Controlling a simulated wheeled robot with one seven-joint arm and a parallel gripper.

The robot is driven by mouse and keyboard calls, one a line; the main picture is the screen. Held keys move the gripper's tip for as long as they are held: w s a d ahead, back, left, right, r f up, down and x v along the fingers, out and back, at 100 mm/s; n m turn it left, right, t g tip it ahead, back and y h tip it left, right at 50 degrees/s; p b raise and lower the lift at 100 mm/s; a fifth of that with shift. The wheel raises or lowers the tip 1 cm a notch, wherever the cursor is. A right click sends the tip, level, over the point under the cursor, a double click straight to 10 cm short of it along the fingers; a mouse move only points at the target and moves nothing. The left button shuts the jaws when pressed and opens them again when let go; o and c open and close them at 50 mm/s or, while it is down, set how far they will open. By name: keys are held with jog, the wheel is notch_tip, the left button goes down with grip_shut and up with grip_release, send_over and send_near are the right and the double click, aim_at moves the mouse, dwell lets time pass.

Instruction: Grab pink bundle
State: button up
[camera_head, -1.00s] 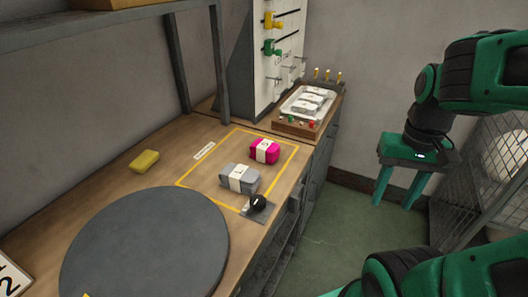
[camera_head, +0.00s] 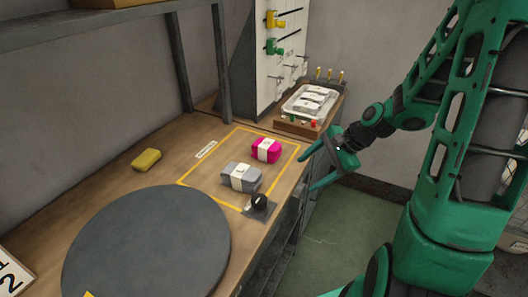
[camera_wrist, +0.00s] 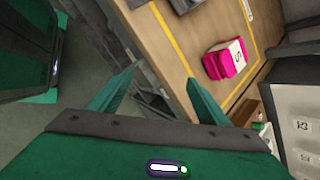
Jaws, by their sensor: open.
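The pink bundle (camera_head: 266,150) has a white paper band and lies inside the yellow taped rectangle on the wooden bench. It also shows in the wrist view (camera_wrist: 224,61), ahead of the fingers and to the right. My gripper (camera_head: 307,168) is open and empty, to the right of the bundle, near the bench's front edge and apart from it. In the wrist view my two green fingers (camera_wrist: 160,90) are spread wide with nothing between them. A grey bundle (camera_head: 241,177) with a white band lies just in front of the pink one, at its lower left.
A black knob (camera_head: 259,200) on a plate sits near the bench edge. A dark round disc (camera_head: 147,245) covers the near bench. A yellow block (camera_head: 146,160) lies at left. A tray (camera_head: 309,102) with white-banded items stands behind, beside a pegged board (camera_head: 280,50).

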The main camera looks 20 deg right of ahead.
aim_at(267, 147)
jog(key=w+m+t+y, duration=0.1)
jog(key=w, duration=0.1)
jog(key=w+a+m+t, duration=0.1)
jog(key=w+m, duration=0.1)
jog(key=w+a+m+y, duration=0.1)
jog(key=w+m, duration=0.1)
jog(key=shift+w+a+t+y, duration=0.1)
jog(key=shift+t+y, duration=0.2)
jog(key=shift+t, duration=0.1)
jog(key=w+m+t, duration=0.1)
jog(key=w+r+m+y, duration=0.1)
jog(key=m, duration=0.1)
jog(key=w+r+m+t, duration=0.1)
jog(key=w+m, duration=0.1)
jog(key=shift+t, duration=0.3)
jog(key=shift+w, duration=0.3)
jog(key=shift+x, duration=5.1)
jog(key=shift+r, duration=0.15)
jog(key=c, duration=1.2)
